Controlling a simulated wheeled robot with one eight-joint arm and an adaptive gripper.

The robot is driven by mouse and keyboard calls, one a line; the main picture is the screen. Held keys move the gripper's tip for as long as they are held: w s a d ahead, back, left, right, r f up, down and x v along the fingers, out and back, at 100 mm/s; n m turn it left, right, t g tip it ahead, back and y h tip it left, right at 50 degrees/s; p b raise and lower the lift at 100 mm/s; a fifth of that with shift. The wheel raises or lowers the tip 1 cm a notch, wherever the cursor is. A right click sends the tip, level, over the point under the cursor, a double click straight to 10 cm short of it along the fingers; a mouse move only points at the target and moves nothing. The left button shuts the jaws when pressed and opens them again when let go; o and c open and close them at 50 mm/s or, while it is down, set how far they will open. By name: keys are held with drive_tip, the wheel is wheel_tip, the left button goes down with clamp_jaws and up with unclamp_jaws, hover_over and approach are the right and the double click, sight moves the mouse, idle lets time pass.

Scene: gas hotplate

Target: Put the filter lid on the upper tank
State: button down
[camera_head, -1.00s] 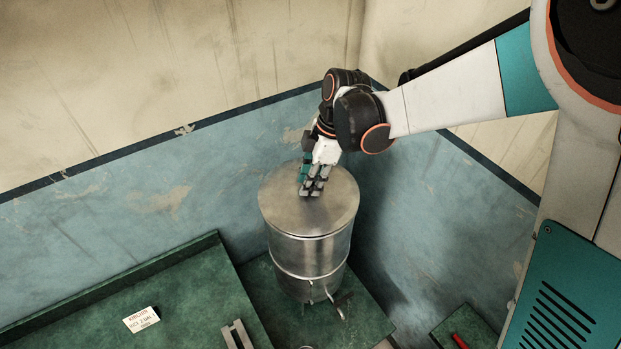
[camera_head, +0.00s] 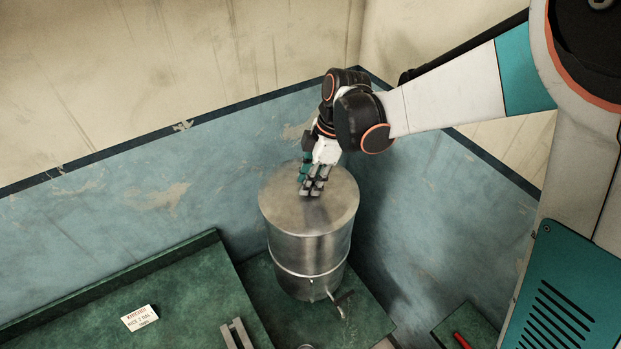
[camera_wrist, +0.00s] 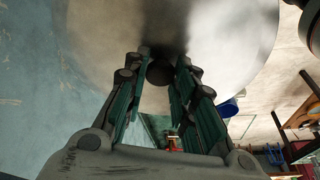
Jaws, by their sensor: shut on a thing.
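The filter lid (camera_head: 285,212) is a round, flat metal disc lying level across the top of the upper tank (camera_head: 318,250). The tank is a tall, shiny steel cylinder with a band around its middle. My gripper (camera_head: 311,192) points down at the middle of the lid. In the wrist view the lid (camera_wrist: 225,40) fills the top, and its dark round knob (camera_wrist: 160,73) sits between my two fingers. My gripper is shut on the knob. The lid's edge lines up with the tank's rim, and I see no clear gap. The tank's inside is hidden.
A green bench (camera_head: 190,275) with a white label card (camera_head: 140,318) is at lower left. A tap (camera_head: 342,304) sticks out low on the tank's front. A blue wall stands close behind. A red object (camera_head: 460,341) lies at lower right.

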drive_tip(key=c, duration=1.2)
unclamp_jaws()
drive_tip(key=shift+c, duration=0.2)
drive_tip(key=s+v, duration=0.1)
drive_tip(key=v, duration=1.1)
drive_tip(key=s+d+f+m+b, duration=0.1)
drive_tip(key=s+d+m+b, duration=0.1)
drive_tip(key=d+m+b, duration=0.15)
drive_tip(key=s+d+f+m+t+h+b, duration=0.1)
drive_tip(key=s+d+f+m+t+b, duration=0.3)
drive_tip(key=s+d+f+m+b, duration=0.2)
drive_tip(key=s+d+f+m+t+h+b, duration=0.2)
drive_tip(key=s+d+f+m+t+b, duration=0.2)
drive_tip(key=s+d+f+m+b, duration=0.3)
drive_tip(key=d+f+m+b, duration=0.4)
drive_tip(key=d+f, duration=0.1)
drive_tip(key=shift+s, duration=0.3)
